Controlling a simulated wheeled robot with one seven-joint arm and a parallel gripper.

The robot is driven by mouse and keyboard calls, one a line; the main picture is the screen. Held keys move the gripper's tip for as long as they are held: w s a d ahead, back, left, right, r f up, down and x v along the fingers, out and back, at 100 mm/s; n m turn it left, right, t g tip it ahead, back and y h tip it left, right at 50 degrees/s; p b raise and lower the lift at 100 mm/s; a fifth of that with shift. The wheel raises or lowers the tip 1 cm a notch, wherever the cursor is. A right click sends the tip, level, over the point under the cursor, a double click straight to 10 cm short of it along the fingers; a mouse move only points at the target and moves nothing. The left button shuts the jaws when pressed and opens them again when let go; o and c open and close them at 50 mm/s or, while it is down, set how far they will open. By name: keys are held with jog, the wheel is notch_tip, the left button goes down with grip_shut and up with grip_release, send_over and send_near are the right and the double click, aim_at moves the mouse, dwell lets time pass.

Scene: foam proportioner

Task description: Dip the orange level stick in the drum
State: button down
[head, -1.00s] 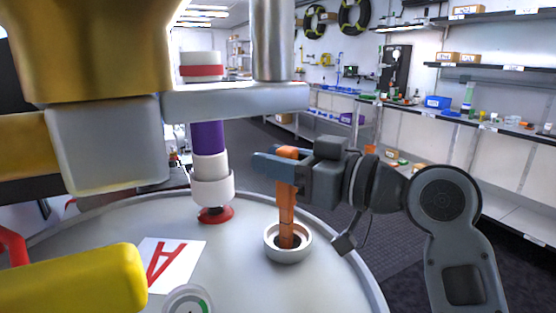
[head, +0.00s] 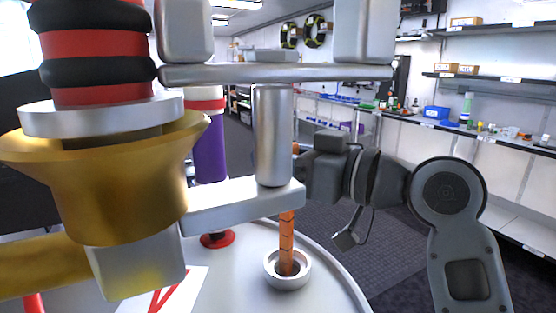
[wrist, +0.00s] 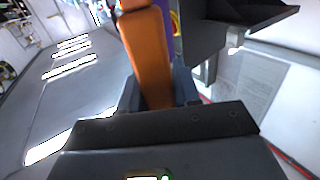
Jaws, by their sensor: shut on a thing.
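The orange level stick (head: 287,240) stands upright, its lower end inside the round opening (head: 287,282) on the drum top (head: 240,285). Dark graduation marks show on it. My gripper (wrist: 158,95) is shut on the stick's upper part, which shows orange between the fingers in the wrist view. In the head view, a metal post and bar of the fixture hide the fingers and most of the stick's top. How deep the stick's tip reaches inside the drum cannot be seen.
A brass funnel-like fitting (head: 120,185) with red and black rings fills the left foreground. A metal bar and post (head: 273,135) stand before the stick. A purple tube (head: 210,150) with a red base stands left of it. Shelves and counters line the right wall.

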notch_tip(320, 180, up, 20)
jog(key=p, duration=1.4)
jog(key=shift+r, duration=0.25)
dwell(1.1)
